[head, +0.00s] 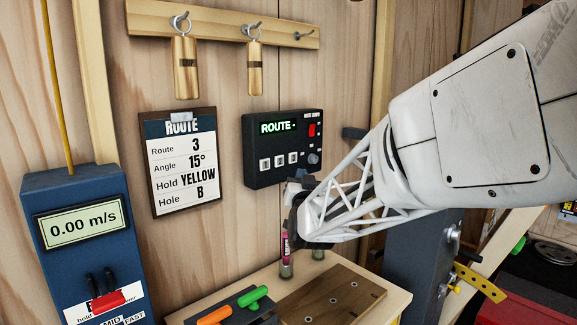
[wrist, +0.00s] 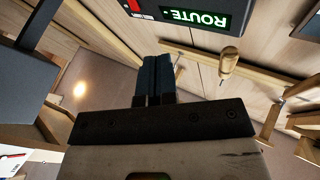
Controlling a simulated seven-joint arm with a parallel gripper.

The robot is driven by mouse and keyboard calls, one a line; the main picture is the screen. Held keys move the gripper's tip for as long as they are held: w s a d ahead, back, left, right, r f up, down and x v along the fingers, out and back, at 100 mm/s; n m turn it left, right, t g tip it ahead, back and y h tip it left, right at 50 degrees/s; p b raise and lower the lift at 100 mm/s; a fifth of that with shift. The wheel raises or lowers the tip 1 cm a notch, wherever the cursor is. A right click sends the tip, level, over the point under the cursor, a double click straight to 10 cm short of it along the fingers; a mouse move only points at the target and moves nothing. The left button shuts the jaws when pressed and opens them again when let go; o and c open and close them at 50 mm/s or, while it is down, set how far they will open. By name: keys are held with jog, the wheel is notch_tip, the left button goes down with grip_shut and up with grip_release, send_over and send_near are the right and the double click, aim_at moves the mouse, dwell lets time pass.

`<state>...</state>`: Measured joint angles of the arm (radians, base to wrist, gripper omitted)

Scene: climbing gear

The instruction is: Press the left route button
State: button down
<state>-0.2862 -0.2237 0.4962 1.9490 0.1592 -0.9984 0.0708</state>
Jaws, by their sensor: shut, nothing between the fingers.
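The black route box (head: 283,177) hangs on the wooden wall in the head view. Its lit green display (head: 279,127) reads "ROUTE-". Below the display is a row of three pale square buttons, and the left route button (head: 265,163) is at the row's left end. In the wrist view the box (wrist: 228,33) shows at the top edge, with its buttons out of frame. My gripper (wrist: 154,59) is shut and empty, its dark fingers apart from the box in the picture. In the head view my gripper is mostly hidden by my arm, below the box's right part.
A red switch (head: 312,130) and a knob (head: 314,159) sit right of the buttons. A route card (head: 182,205) hangs left of the box. Wooden pieces (head: 186,80) hang on hooks above. A bench below holds a wooden board (head: 331,300) and green and orange tools.

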jog(key=shift+w+a+r+t, duration=0.1)
jog(key=shift+w+a+t, duration=0.2)
jog(key=shift+a+t, duration=0.25)
jog(key=shift+w+a+r+t, duration=0.1)
jog(key=shift+w+a+t, duration=0.2)
jog(key=shift+a+t, duration=0.2)
jog(key=shift+a, duration=0.1)
jog(key=w+a, duration=0.6)
dwell(0.4)
jog(key=shift+w+a, duration=0.6)
jog(key=shift+w, duration=0.05)
dwell(3.0)
jog(key=shift+s+d, duration=0.1)
dwell(0.4)
jog(key=shift+s+d, duration=0.45)
dwell(0.3)
jog(key=shift+s+d, duration=1.8)
